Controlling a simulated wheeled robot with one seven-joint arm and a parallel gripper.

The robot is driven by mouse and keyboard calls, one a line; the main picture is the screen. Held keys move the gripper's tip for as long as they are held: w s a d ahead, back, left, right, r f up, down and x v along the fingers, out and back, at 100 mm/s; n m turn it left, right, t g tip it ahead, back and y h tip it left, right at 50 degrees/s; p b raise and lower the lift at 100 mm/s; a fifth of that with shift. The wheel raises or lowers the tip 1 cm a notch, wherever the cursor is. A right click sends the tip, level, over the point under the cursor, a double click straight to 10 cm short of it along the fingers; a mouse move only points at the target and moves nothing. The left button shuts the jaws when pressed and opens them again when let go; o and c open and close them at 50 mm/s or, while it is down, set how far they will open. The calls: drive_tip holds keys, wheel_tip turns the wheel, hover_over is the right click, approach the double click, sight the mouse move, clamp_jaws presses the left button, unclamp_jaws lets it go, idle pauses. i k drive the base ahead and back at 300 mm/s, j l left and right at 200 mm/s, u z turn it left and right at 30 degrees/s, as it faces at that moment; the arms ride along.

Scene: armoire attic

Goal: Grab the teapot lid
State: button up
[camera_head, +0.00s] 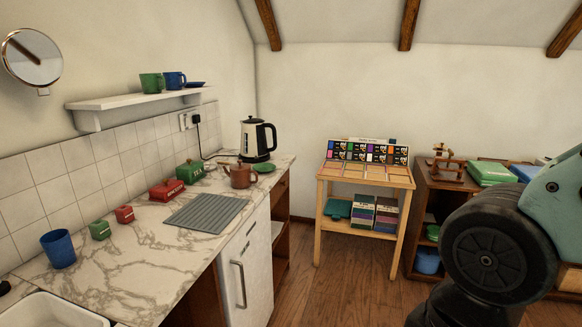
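A brown teapot (240,176) stands upright on the marble counter toward its far end. Its lid (239,165) appears to sit on top, but it is small in the picture. My arm fills the lower right of the head view. My gripper does not show, so its state and distance from the teapot cannot be seen.
On the counter (130,250) are a kettle (256,140), a green tea box (190,171), a red box (167,190), a grey ribbed mat (207,210) and a blue cup (59,248). A wooden stand (365,178) stands beyond. Floor (320,290) between counter and arm is clear.

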sight(239, 166)
drive_tip(key=i+z, duration=0.35)
drive_tip(key=i, duration=1.4)
drive_tip(key=i+u, duration=0.4)
drive_tip(key=i+l+u, duration=0.15)
drive_tip(key=i+u, duration=0.25)
drive_tip(key=i+l+u, duration=0.4)
drive_tip(key=i, duration=0.15)
drive_tip(key=j, duration=0.1)
